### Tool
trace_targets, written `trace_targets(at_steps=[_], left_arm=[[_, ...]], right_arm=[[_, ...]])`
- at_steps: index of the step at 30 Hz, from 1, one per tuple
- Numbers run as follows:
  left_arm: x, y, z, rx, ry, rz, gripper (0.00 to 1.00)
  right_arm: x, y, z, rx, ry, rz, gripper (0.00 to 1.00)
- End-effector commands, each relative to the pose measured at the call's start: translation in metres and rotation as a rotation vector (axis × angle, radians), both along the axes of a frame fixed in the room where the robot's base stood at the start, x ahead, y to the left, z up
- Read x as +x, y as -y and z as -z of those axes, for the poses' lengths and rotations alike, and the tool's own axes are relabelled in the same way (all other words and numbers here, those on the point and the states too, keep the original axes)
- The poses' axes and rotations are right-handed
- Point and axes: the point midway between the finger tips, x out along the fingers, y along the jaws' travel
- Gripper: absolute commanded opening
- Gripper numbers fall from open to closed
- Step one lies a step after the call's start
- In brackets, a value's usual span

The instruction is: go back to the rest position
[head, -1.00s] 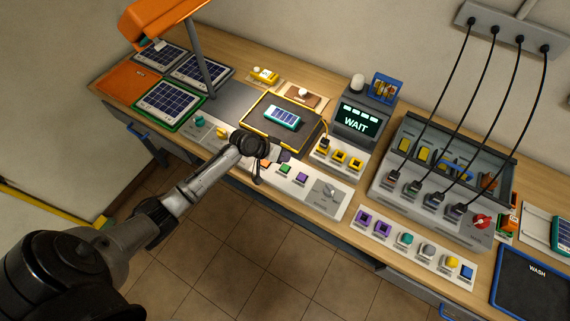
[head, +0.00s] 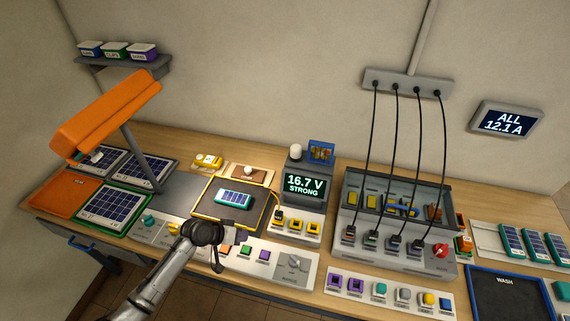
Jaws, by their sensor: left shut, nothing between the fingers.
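My left arm comes in from the lower left, and its left gripper (head: 214,262) is over the front control strip of the bench. The fingers look shut, with nothing seen between them. The display box (head: 305,186) behind reads "16.7 V STRONG". My right gripper is not in view.
An orange lamp (head: 105,115) on a grey post stands over solar panels (head: 112,208) at the left. A charger rack (head: 395,235) with hanging black cables stands at the right. A wash mat (head: 505,296) lies far right. Open floor is in front of the bench.

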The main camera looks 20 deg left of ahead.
Motion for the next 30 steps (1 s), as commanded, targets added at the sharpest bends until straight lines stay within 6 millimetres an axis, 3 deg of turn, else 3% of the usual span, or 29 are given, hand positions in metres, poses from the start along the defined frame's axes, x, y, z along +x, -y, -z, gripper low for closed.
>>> trace_targets(at_steps=[7, 11, 15, 19, 24, 30], left_arm=[[-0.006, 0.001, 0.004, 0.012, -0.040, 0.024, 0.00], [-0.018, -0.005, 0.007, 0.147, -0.104, 0.084, 0.00], [-0.024, -0.004, -0.031, 0.396, -0.081, 0.157, 0.00], [-0.036, 0.014, -0.078, 0.597, -0.014, 0.173, 0.00], [-0.099, 0.049, -0.107, 0.744, 0.035, 0.138, 0.00], [-0.184, 0.085, -0.108, 0.722, 0.031, 0.110, 0.00]], right_arm=[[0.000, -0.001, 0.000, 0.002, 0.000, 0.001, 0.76], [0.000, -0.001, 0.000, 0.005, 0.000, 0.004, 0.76], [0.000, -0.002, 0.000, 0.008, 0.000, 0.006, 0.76], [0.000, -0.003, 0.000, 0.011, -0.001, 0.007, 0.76], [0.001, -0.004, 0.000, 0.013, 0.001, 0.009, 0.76], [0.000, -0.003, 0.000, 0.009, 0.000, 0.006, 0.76]])
